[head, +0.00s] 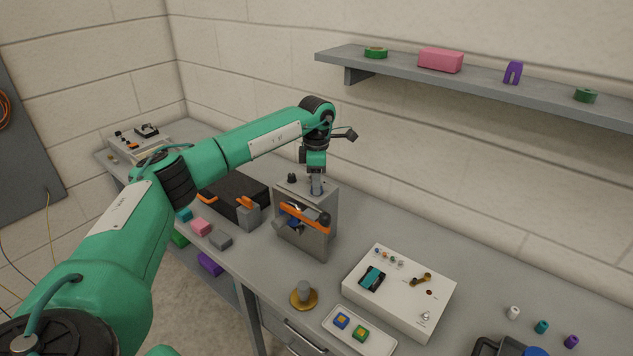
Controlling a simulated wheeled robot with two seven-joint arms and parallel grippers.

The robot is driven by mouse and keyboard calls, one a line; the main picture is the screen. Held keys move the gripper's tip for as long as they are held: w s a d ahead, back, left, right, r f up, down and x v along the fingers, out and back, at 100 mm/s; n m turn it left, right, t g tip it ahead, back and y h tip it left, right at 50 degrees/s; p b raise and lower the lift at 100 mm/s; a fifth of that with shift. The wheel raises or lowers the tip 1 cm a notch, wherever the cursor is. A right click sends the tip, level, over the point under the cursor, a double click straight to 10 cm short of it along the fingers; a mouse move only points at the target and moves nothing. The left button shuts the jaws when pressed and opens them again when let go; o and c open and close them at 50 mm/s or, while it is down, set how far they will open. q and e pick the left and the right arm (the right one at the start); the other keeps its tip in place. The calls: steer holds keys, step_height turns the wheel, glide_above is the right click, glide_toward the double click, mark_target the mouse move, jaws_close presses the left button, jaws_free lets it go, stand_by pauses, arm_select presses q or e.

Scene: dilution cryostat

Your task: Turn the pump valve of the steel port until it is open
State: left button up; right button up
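A grey metal box (325,242), which looks like the steel port, stands upright on the bench in mid-picture. It has an orange bar across its front, a dark round knob (323,219) at the bar's right end and a small black knob (292,178) on top. I cannot tell which part is the pump valve or how far it is turned. My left gripper (316,188) points straight down at the top of the box, right of the black knob. Its fingertips are small and partly hidden, so its opening and grip are unclear. My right gripper is out of view.
A white panel box (388,306) with a brass handle (421,279) stands at right. A brass-based post (303,294) and a white tray (376,340) are in front. A black case (232,191) and coloured blocks lie left. A wall shelf (480,86) hangs behind.

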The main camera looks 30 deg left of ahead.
arm_select(q)
steer(key=shift+o, duration=0.9)
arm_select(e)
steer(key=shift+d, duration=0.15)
arm_select(q)
steer(key=shift+r, duration=0.15)
step_height(320, 180, up, 13)
steer(key=b, duration=0.2)
steer(key=shift+w+a+r, duration=0.15)
steer(key=shift+r, duration=0.05)
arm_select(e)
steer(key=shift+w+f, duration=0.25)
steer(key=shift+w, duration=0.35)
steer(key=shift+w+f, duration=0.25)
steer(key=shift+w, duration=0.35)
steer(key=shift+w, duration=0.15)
